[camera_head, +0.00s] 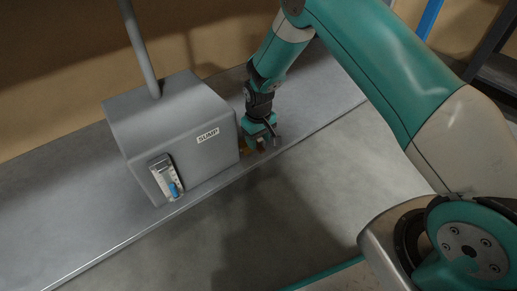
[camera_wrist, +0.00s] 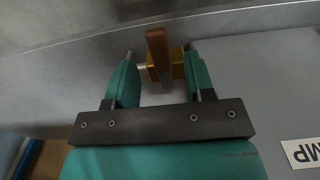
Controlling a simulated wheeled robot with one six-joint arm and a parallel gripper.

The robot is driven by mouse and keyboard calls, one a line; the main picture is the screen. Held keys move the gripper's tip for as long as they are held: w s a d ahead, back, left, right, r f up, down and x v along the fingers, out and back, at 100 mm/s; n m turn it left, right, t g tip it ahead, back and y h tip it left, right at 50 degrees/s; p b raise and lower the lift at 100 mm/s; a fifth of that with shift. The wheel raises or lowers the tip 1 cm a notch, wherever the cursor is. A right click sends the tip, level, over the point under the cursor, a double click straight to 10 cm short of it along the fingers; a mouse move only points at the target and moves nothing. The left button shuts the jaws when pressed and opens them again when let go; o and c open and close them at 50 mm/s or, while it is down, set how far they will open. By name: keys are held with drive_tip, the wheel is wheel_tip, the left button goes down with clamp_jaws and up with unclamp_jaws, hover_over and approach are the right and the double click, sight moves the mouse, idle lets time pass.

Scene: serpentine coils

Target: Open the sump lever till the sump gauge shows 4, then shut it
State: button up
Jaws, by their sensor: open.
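The sump is a grey box (camera_head: 165,120) with a SUMP label (camera_head: 208,135) on its front. Its gauge (camera_head: 161,172) is a pale strip low on the front face; blue shows in its lower part, and its numbers are too small to read. The sump lever, a brown handle (camera_wrist: 157,48) on a brass fitting (camera_wrist: 178,64), is at the box's right side. My gripper (camera_wrist: 160,70) is open with one finger on each side of the lever; I cannot tell whether either finger touches it. In the head view my gripper (camera_head: 264,143) partly hides the lever.
The box stands on a grey metal bench (camera_head: 70,210) against a tan wall (camera_head: 60,80). A grey pipe (camera_head: 140,50) rises from the box's top. Bare bench top lies left of the box. Dark shelving (camera_head: 495,65) and a blue post (camera_head: 428,18) stand at the upper right.

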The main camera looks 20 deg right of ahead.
drive_tip(key=shift+f+b, duration=0.35)
drive_tip(key=shift+f, duration=0.85)
clamp_jaws()
